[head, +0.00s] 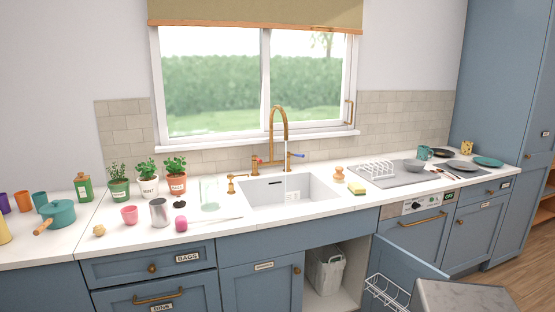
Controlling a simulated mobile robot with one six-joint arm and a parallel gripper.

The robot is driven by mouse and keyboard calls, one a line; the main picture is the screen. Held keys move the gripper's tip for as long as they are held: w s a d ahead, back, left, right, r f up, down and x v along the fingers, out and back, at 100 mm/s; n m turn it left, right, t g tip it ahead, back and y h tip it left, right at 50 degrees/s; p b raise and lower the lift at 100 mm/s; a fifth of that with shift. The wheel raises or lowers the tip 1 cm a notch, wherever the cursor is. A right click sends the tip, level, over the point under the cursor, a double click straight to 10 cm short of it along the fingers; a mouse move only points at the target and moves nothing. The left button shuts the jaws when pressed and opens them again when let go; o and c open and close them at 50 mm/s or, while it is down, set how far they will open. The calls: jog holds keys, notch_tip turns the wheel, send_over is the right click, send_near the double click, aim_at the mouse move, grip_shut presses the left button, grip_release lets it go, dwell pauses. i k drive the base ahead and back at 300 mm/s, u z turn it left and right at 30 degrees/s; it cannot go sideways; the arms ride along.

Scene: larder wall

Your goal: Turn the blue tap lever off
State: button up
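The brass tap (271,135) stands behind the white sink (262,189), its tall spout arching over the basin. The blue tap lever (298,156) is on the tap's right side and points out to the right, roughly level. The red lever (258,159) is on the left side. A thin pale stream of water (286,187) appears to fall from the spout into the basin. My gripper is not in view, so its opening and distance from the lever cannot be seen.
Left of the sink stand potted herbs (148,184), a glass jar (209,194) and a metal cup (159,212). Right are a wooden brush (339,174), a sponge (357,188) and a dish rack (376,169). Below, a cupboard door (405,262) hangs open by a bin (326,270).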

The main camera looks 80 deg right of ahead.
aim_at(287, 154)
jog(key=u, duration=0.3)
jog(key=k, duration=1.8)
jog(key=z, duration=1.7)
jog(key=i, duration=0.45)
jog(key=u, duration=0.3)
